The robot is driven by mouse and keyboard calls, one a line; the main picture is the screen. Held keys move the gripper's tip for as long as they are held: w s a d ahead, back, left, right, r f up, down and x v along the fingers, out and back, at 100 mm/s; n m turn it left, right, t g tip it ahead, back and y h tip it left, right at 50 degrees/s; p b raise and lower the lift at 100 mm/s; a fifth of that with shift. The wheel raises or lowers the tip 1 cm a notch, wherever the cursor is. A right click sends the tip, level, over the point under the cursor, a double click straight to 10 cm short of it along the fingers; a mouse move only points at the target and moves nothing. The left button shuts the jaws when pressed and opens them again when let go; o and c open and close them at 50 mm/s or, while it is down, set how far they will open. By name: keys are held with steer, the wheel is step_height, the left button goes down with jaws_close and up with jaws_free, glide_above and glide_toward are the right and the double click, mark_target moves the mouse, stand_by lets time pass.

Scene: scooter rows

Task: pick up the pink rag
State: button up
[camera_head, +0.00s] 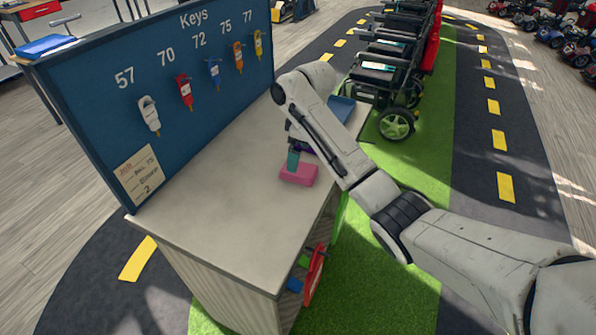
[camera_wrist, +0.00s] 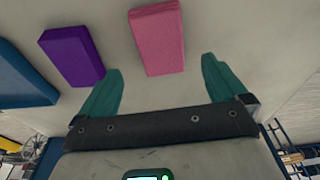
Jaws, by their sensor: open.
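The pink rag (camera_head: 299,175) lies as a folded block on the grey counter top, near its right edge. In the wrist view the rag (camera_wrist: 158,38) is at the top centre, lined up with the gap between my fingers. My gripper (camera_wrist: 161,68) is open and empty, with one teal finger on each side of the rag's near end. In the head view my gripper (camera_head: 293,159) is just behind the rag, and only one teal finger shows clearly. I cannot tell how high the fingertips are above the counter.
A purple block (camera_wrist: 72,55) lies left of the rag in the wrist view, with a blue item (camera_wrist: 22,78) further left. A blue key board (camera_head: 195,50) stands along the counter's back. Bare counter (camera_head: 215,220) is free at the front. Scooters (camera_head: 385,75) stand beyond.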

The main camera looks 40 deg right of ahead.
mark_target(299, 168)
step_height(299, 168, down, 5)
steer(key=shift+a+f+p, duration=0.1)
steer(key=shift+p, duration=0.45)
steer(key=c, duration=1.1)
steer(key=shift+r, duration=0.2)
